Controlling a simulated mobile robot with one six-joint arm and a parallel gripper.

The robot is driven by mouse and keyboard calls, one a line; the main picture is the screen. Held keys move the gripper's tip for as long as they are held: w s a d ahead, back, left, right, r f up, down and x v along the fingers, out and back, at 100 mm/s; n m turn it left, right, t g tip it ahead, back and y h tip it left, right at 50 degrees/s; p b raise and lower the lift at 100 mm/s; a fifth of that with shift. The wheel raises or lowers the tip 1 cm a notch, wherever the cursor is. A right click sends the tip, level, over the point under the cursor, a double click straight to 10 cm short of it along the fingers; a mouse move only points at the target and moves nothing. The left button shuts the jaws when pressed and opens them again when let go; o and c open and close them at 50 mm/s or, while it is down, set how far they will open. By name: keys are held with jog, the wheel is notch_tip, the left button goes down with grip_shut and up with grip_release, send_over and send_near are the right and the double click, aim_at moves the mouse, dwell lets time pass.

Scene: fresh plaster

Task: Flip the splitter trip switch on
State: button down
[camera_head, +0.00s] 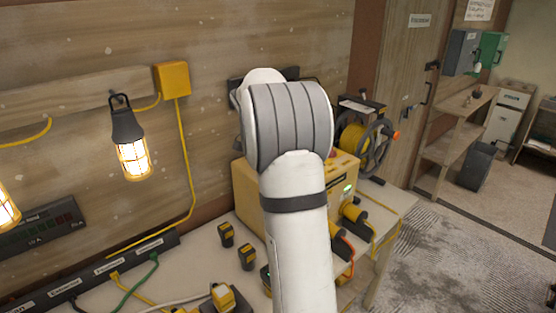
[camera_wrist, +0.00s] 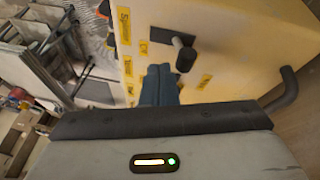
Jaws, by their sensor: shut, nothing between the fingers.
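The yellow box (camera_wrist: 225,50) fills the upper right of the wrist view. Its face carries small labels too blurred to read surely. A black lever switch (camera_wrist: 184,53) with a thick end sticks out from that face; I take it for the trip switch, but cannot tell whether it is on or off. My gripper (camera_wrist: 160,70) is shut and empty, its fingertips close to the lever's thick end, below and left of it. I cannot tell whether they touch. In the head view the yellow box (camera_head: 246,192) stands on the bench, partly behind my arm, which hides the switch and gripper there.
A cable reel (camera_head: 354,140) with a crank wheel stands behind the box. Yellow plugs (camera_head: 352,211) stick out from its right side. Small yellow-black blocks (camera_head: 247,256) and a labelled socket strip (camera_head: 100,272) lie on the bench (camera_head: 200,238). A lit lamp (camera_head: 131,145) hangs left.

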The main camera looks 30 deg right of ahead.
jog(key=shift+s+r, duration=0.1)
jog(key=shift+r, duration=0.4)
jog(key=shift+r, duration=0.2)
jog(key=d+v, duration=0.1)
jog(key=v, duration=1.1)
jog(key=shift+s+r, duration=0.2)
jog(key=shift+s, duration=0.05)
jog(key=shift+a, duration=0.1)
